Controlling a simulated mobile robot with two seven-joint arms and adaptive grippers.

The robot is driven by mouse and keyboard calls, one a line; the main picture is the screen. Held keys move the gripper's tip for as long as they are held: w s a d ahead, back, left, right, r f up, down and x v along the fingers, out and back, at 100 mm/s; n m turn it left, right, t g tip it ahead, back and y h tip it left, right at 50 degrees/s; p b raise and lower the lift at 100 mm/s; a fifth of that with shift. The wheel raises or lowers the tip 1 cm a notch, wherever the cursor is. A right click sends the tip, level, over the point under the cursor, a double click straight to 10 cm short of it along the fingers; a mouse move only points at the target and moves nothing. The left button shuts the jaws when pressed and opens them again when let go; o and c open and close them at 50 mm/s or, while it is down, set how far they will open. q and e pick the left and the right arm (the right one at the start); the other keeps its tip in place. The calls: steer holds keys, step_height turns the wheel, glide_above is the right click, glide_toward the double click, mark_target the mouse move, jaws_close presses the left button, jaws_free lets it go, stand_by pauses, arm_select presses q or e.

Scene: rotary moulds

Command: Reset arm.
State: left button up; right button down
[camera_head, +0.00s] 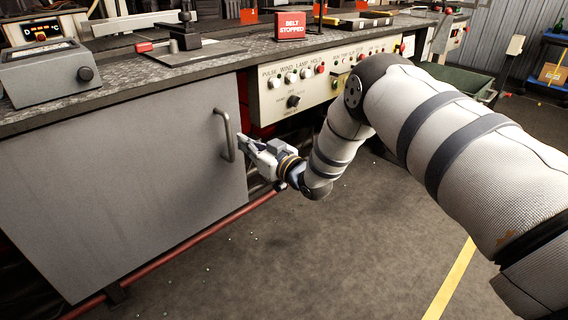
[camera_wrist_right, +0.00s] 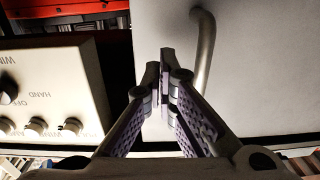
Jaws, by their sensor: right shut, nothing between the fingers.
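My right gripper (camera_head: 258,150) is near the bar handle (camera_head: 223,136) of the grey cabinet door (camera_head: 120,185). In the right wrist view, my right gripper (camera_wrist_right: 161,62) has its fingertips together with nothing between them. The handle (camera_wrist_right: 205,50) shows there just to the right of the fingertips, and I cannot tell whether they touch. The grey door (camera_wrist_right: 265,70) fills the right of that view and looks shut. My right arm reaches in from the right of the head view. My left gripper is not in view.
A control panel (camera_head: 330,81) with knobs and buttons lies right of the door, under the worktop (camera_head: 130,85). A red "BELT STOPPED" sign (camera_head: 290,25) stands on the worktop. A red pipe (camera_head: 195,240) runs low along the front. The floor (camera_head: 330,255) in front is clear.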

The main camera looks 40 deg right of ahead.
steer(key=s+d+p, duration=0.1)
steer(key=s+p, duration=0.1)
steer(key=s, duration=0.8)
steer(key=s+a+f+m+g+p, duration=0.1)
steer(key=s+a+f+g+p, duration=0.45)
steer(key=s, duration=0.65)
steer(key=s+a+f+m+g+p, duration=0.1)
steer(key=s+a+f+g+p, duration=0.1)
steer(key=s+a+f+g, duration=0.75)
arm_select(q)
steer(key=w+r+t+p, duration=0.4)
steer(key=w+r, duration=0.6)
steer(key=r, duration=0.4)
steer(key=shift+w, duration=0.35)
arm_select(e)
steer(key=s+d+r+g+h, duration=0.1)
steer(key=s+r+g, duration=0.1)
steer(key=s, duration=1.2)
steer(key=s+d+r+g, duration=0.1)
steer(key=s+r+g, duration=0.2)
steer(key=s, duration=1.2)
steer(key=shift+s+r+h, duration=0.3)
steer(key=shift+r+h, duration=0.1)
steer(key=shift+r, duration=0.45)
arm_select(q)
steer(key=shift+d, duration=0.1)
